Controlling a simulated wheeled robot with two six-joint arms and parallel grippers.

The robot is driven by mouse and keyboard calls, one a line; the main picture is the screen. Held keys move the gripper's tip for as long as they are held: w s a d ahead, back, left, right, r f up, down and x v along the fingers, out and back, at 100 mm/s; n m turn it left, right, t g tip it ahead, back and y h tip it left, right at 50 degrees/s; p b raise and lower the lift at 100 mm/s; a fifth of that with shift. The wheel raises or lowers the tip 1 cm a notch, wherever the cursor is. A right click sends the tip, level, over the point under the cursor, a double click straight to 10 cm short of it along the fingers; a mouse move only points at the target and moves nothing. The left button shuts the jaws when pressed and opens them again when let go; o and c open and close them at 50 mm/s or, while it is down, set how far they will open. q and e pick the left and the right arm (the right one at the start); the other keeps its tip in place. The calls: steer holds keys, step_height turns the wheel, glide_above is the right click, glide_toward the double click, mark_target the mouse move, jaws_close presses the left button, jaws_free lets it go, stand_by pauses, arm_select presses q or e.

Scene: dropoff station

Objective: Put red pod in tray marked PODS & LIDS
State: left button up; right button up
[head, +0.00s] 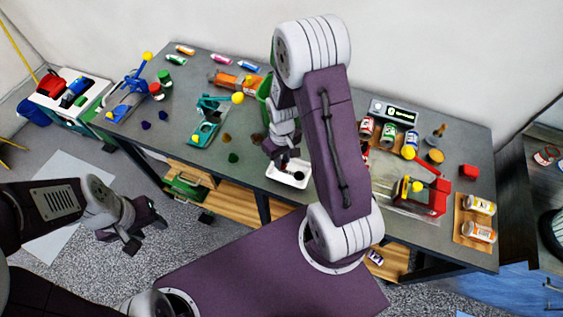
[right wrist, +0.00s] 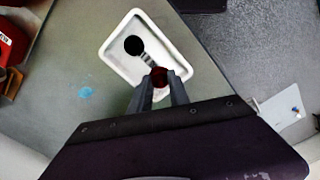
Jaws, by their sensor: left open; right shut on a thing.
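My right gripper (right wrist: 160,88) is shut on the dark red pod (right wrist: 159,77) and holds it over the near end of a white tray (right wrist: 112,48). I cannot tell the height of the pod above the tray floor. A black round thing (right wrist: 134,45) shows inside the tray. In the head view the tray (head: 273,172) sits at the table's front edge, below my right gripper (head: 284,158). No marking on the tray is readable. My left gripper (head: 146,228) is open and empty, off the table's front left.
The grey table (head: 330,205) holds a red machine (head: 438,195) and several cans at the right. A teal device (head: 207,122) and a blue press (head: 130,88) stand at the left. My right arm hides the table's middle.

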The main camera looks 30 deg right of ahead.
steer(key=shift+w+d+f, duration=0.15)
steer(key=shift+w+f, duration=0.1)
steer(key=shift+w, duration=0.1)
step_height(320, 180, down, 3)
steer(key=shift+s+f, duration=0.15)
steer(key=shift+f, duration=0.05)
steer(key=shift+w+f, duration=0.2)
steer(key=shift+f, duration=0.1)
steer(key=shift+s+f, duration=0.1)
steer(key=shift+f, duration=0.1)
steer(key=o, duration=0.9)
